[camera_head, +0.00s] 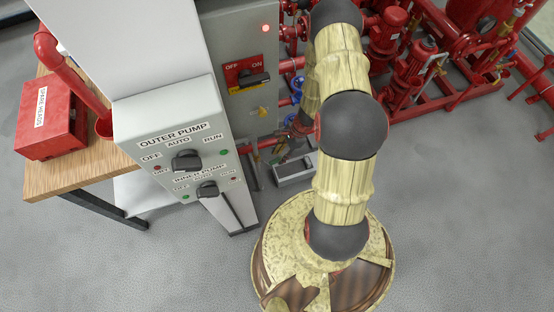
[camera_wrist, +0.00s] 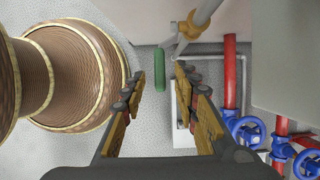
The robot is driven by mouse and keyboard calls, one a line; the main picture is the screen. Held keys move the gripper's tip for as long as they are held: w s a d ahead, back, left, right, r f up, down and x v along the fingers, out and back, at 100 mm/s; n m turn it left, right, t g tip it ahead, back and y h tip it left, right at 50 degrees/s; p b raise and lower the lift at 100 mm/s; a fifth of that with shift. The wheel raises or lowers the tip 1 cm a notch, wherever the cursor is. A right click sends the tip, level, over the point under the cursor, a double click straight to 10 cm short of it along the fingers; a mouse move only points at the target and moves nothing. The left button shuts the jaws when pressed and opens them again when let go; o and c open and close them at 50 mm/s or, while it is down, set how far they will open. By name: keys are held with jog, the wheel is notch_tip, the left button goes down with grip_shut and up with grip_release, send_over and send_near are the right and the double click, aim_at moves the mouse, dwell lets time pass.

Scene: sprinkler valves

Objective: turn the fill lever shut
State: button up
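My gripper (camera_wrist: 160,72) is open in the wrist view, with nothing between its two fingers. A brass fitting (camera_wrist: 194,27) on a grey pipe is ahead, beyond the right fingertip. I cannot tell for sure that the green bar is the fill lever or whether a finger touches it. In the head view my arm hides most of this area.
A grey control cabinet (camera_head: 180,120) stands left of my arm. A pale open tray (camera_head: 292,170) is on the floor. Red pipe (camera_wrist: 230,75) and blue handwheels (camera_wrist: 246,130) are to the right in the wrist view. A table (camera_head: 75,165) carries a red box (camera_head: 50,118).

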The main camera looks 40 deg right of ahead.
aim_at(278, 158)
jog(key=shift+b+x, duration=0.55)
jog(key=shift+x, duration=1.2)
jog(key=shift+c, duration=0.4)
grip_shut()
